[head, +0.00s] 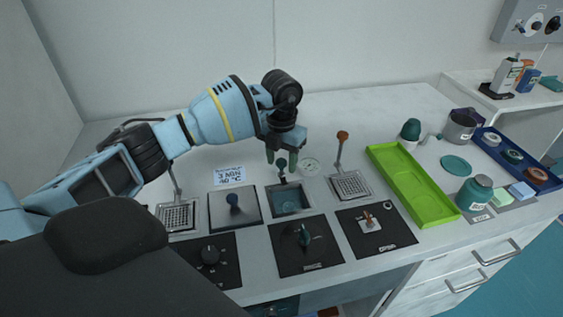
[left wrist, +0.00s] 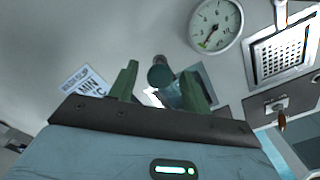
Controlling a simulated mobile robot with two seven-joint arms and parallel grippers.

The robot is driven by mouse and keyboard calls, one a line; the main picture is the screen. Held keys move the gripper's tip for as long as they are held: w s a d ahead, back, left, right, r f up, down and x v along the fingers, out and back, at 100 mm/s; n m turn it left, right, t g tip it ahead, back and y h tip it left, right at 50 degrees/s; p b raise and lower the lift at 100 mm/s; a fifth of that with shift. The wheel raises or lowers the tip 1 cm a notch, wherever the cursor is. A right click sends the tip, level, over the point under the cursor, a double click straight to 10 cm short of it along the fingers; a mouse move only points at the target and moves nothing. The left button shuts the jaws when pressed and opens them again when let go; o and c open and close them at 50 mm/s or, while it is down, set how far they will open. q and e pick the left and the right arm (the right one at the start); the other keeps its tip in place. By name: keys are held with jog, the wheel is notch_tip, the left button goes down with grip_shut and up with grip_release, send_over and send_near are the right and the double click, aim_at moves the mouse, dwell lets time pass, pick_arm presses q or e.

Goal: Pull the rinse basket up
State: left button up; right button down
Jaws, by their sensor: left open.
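My left gripper (head: 282,158) is open above the middle basin (head: 291,213), its two green fingers pointing down. A dark green round knob (head: 281,162) on a short stem stands at the basin's back edge. In the left wrist view the knob (left wrist: 160,75) shows between the open fingers (left wrist: 160,88), with no clear contact. Which basket is the rinse basket is not labelled legibly; the basin's inside is partly hidden. A mesh drain basket (head: 350,186) with an orange-brown knob (head: 343,135) on a rod is to the right. Another mesh basket (head: 177,216) is at the left. My right gripper is not in view.
A lidded basin (head: 247,215) stands left of the middle one. A round gauge (head: 310,165) is close right of my gripper. Black control panels (head: 322,254) line the front. A green tray (head: 412,188), jars and a blue tray are at right.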

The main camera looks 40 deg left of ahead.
pick_arm(q)
jog(key=shift+f, duration=0.65)
grip_shut()
